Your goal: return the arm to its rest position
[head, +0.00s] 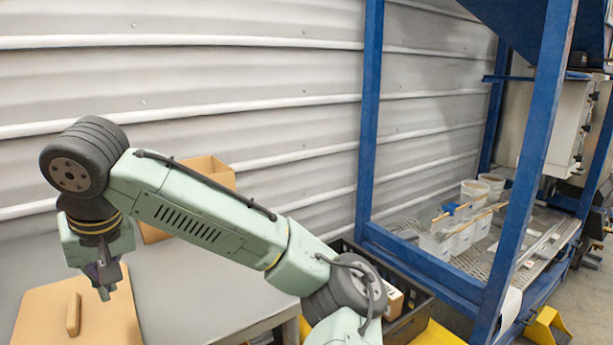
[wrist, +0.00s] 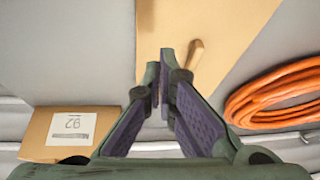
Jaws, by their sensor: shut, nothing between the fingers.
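My arm bends across the left half of the head view, its wrist hanging down at the far left. My gripper (head: 104,290) points down beside the upper right part of a tan board (head: 108,325). It is shut and empty. In the wrist view my gripper (wrist: 166,78) shows its two purple-padded fingers close together at the tips. The board (wrist: 225,25) and its peg-like wooden handle (wrist: 194,54) appear beyond the fingertips. The gap between the gripper and the board cannot be judged exactly.
The grey table (head: 190,305) has bare room right of the board. A cardboard box (head: 208,170) stands behind my arm. A black crate (head: 408,325) and blue frame (head: 370,120) are at right. The wrist view shows a labelled box (wrist: 40,130) and an orange hose (wrist: 245,100).

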